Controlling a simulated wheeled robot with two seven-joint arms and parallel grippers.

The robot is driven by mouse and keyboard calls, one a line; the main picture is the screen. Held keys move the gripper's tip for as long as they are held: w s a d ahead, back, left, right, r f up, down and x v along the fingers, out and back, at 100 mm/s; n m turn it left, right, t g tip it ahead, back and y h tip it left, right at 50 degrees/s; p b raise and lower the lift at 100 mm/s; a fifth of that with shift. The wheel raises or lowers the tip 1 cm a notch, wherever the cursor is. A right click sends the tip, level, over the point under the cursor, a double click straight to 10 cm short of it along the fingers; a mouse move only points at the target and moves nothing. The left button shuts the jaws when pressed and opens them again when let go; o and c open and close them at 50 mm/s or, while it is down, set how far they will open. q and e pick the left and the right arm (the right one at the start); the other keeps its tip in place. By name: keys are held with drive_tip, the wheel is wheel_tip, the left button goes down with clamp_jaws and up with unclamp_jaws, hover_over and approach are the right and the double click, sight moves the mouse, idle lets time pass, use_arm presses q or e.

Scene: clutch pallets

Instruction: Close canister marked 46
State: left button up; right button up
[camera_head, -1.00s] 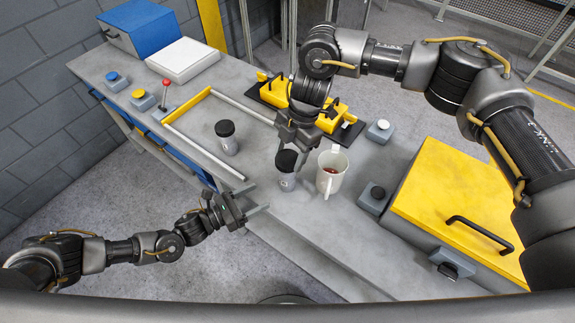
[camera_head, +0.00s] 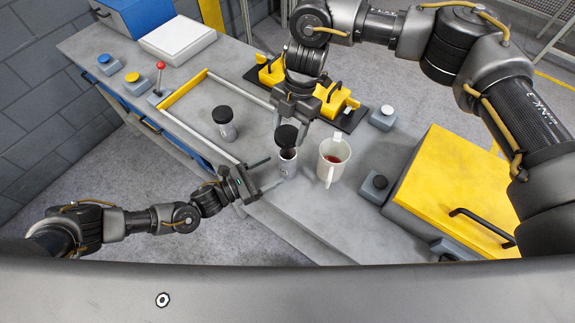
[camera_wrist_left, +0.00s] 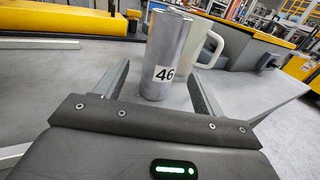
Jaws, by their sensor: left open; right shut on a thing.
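The grey canister marked 46 (camera_head: 287,168) stands upright on the bench with its open top showing. In the left wrist view the canister (camera_wrist_left: 165,55) shows its 46 label, with the fingers on either side of its line. My left gripper (camera_head: 268,173) is open and points at the canister from the left, low down. My right gripper (camera_head: 291,123) is shut on a black lid (camera_head: 286,136). The lid hangs just above the canister's mouth, slightly toward the back, and appears apart from it. The right fingertips partly hide behind the lid.
A white mug (camera_head: 333,163) with dark red contents stands close right of the canister. Another canister with a black lid (camera_head: 223,124) stands to the left. A yellow fixture (camera_head: 270,73) is behind; a yellow-lidded box (camera_head: 450,180) is at right.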

sight(292, 162)
use_arm(q)
drive_tip(key=x, duration=0.7)
drive_tip(key=shift+w+d, duration=0.1)
drive_tip(key=shift+d, duration=0.3)
use_arm(e)
drive_tip(key=shift+s, duration=0.1)
use_arm(q)
drive_tip(key=c, duration=1.4)
drive_tip(key=shift+c, duration=0.3)
use_arm(e)
drive_tip(key=shift+f, duration=2.45)
